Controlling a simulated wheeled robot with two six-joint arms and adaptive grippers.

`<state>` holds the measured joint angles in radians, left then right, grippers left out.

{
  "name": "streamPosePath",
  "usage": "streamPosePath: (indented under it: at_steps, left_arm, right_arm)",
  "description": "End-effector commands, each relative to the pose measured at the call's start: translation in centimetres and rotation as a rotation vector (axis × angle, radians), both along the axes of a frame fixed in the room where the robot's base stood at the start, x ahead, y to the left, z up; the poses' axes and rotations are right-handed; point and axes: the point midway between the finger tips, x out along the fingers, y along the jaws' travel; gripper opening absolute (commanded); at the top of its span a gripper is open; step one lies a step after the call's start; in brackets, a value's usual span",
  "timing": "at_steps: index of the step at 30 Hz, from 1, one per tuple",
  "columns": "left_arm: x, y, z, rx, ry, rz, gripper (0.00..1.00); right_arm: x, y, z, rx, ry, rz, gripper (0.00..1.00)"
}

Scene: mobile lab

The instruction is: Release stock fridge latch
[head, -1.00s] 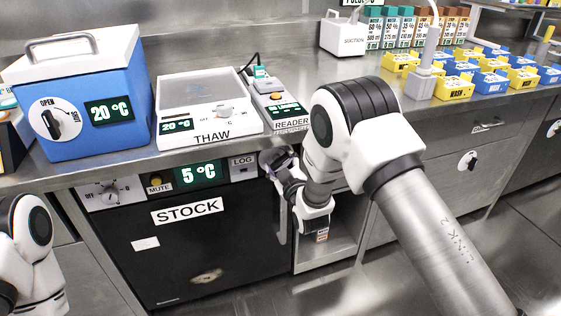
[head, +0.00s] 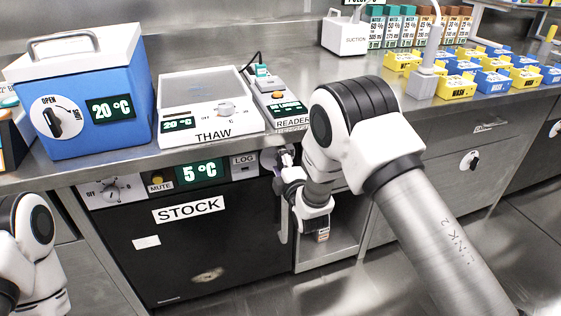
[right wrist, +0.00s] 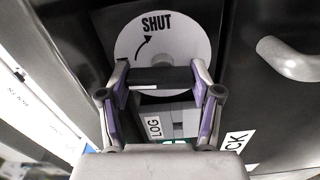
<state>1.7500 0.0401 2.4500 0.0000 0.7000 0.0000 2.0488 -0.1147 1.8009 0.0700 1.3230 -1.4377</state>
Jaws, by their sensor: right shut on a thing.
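The stock fridge (head: 210,250) is the black-fronted unit under the bench, with a STOCK label and a 5 °C display. In the right wrist view its latch dial (right wrist: 185,40) is a white disc with SHUT and a curved arrow. A black latch handle (right wrist: 165,77) crosses the dial. My right gripper (right wrist: 160,80) is shut on this handle, one finger at each end. My left gripper is out of view; only part of that arm shows.
A door handle (right wrist: 290,58) stands out right of the dial in the right wrist view. The bench (head: 330,95) overhangs the fridge, with a blue cooler (head: 100,125) and the THAW unit (head: 205,100) on it. An open bay (head: 335,250) lies right of the fridge.

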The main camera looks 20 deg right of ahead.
Motion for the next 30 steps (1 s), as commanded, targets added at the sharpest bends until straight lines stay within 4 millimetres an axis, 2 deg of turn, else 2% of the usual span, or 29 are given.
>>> streamPosePath:
  at_steps: [9, 23, 24, 25, 30]
  left_arm:
    - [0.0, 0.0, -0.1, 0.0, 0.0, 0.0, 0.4]
    - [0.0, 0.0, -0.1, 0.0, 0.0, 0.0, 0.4]
    - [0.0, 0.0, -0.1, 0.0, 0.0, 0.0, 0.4]
    - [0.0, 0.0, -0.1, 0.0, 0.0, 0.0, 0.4]
    - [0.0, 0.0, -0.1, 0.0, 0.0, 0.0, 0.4]
  right_arm:
    - [-0.01, 0.06, -0.07, -0.102, -0.003, 0.001, 0.29]
    - [-0.02, 0.08, -0.08, -0.115, -0.003, 0.001, 0.29]
    - [-0.02, 0.08, -0.09, -0.115, -0.003, 0.001, 0.78]
    - [-0.02, 0.07, -0.09, -0.115, -0.003, 0.001, 0.89]
    - [-0.01, 0.06, -0.07, -0.114, -0.003, 0.001, 0.9]
